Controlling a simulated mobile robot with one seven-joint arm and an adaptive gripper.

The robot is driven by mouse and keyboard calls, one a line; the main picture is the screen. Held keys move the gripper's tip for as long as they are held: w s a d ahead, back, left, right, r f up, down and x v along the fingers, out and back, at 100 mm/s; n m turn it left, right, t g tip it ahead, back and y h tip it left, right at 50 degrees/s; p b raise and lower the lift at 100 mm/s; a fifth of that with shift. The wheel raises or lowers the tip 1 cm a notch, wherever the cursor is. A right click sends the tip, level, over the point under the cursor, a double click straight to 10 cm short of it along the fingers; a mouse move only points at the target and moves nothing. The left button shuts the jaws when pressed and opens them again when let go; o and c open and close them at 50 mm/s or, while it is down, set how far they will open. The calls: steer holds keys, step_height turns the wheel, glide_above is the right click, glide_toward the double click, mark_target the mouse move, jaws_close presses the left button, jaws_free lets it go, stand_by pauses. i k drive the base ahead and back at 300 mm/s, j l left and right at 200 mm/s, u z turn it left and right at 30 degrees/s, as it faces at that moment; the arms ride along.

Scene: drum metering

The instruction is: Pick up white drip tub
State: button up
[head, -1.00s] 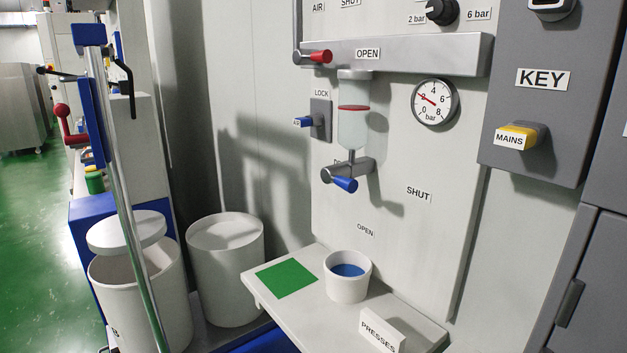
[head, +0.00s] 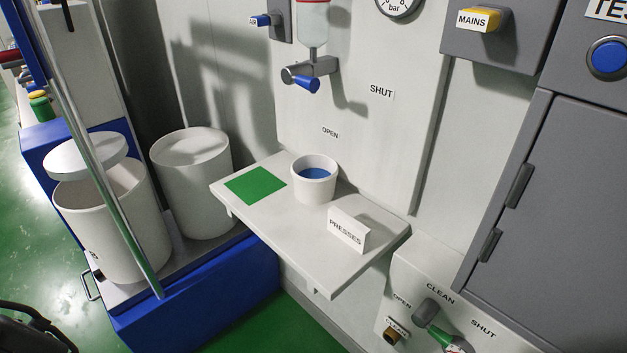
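The white drip tub (head: 314,190) stands upright on a pale shelf (head: 270,218) below the blue-handled valve (head: 311,77). It is a small round cup, and its inside shows blue at the bottom. It stands between a green square on the shelf and the PRESSES sign. Nothing touches it from above. I see no gripper fingers in view. A dark curved part shows at the bottom left corner, and I cannot tell what it is.
The green square (head: 255,185) lies left of the tub. The PRESSES sign (head: 348,231) stands at its front right. A lidded white drum (head: 193,190) and an open one (head: 115,230) stand left on a blue base. A metal pole rises in front. Grey cabinets stand right.

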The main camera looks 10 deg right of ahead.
mark_target(314, 175)
steer(key=i+j+z, duration=0.1)
steer(key=j+z, duration=0.3)
steer(key=j, duration=0.3)
steer(key=j+z, duration=0.35)
steer(key=j, duration=0.3)
steer(key=j+z, duration=0.4)
steer(key=j, duration=0.3)
steer(key=k, duration=0.05)
